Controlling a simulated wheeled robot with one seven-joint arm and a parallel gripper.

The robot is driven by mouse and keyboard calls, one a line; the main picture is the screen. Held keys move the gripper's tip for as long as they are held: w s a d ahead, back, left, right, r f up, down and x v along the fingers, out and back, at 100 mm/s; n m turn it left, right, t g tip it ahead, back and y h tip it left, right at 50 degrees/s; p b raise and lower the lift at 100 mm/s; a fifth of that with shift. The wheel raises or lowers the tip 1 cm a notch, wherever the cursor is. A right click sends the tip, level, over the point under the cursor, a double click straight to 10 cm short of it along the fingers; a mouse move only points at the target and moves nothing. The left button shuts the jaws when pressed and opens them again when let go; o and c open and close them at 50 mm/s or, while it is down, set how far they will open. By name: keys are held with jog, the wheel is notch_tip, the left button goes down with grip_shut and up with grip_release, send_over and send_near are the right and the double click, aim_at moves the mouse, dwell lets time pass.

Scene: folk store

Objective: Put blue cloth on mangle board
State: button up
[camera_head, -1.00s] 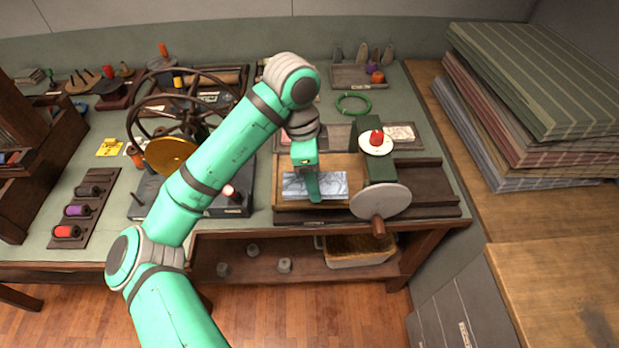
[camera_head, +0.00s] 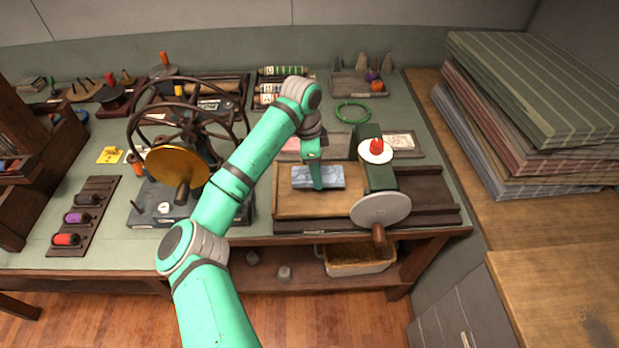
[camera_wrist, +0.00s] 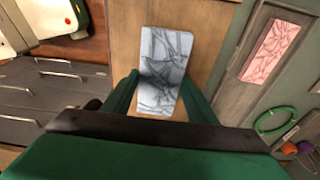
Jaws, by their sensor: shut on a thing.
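The blue cloth (camera_head: 302,181) is a flat, blue-grey, dark-veined piece over the left part of the mangle board (camera_head: 310,206), a pale wooden board on the bench. My gripper (camera_head: 318,184) points down at the cloth and is shut on it. In the wrist view, the cloth (camera_wrist: 165,50) lies between the two green fingers of my gripper (camera_wrist: 162,88), with the wooden board (camera_wrist: 208,40) around it. I cannot tell whether the cloth touches the board.
The mangle's dark roller block and round crank disc (camera_head: 380,209) stand right of the cloth. Behind lies a tray with a pink cloth (camera_wrist: 272,53) and a pale cloth (camera_head: 398,143). A large spoked wheel (camera_head: 190,120) stands left, and striped fabric stacks (camera_head: 540,90) rise at right.

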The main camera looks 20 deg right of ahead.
jog(key=shift+w+f, duration=0.35)
jog(key=shift+f, duration=0.15)
jog(key=shift+a+f, duration=0.15)
jog(key=shift+f, duration=0.55)
jog(key=shift+a+f, duration=0.1)
jog(key=shift+f, duration=0.55)
jog(key=shift+f, duration=0.15)
jog(key=o, duration=1)
jog(key=shift+o, duration=0.3)
jog(key=shift+w, duration=0.2)
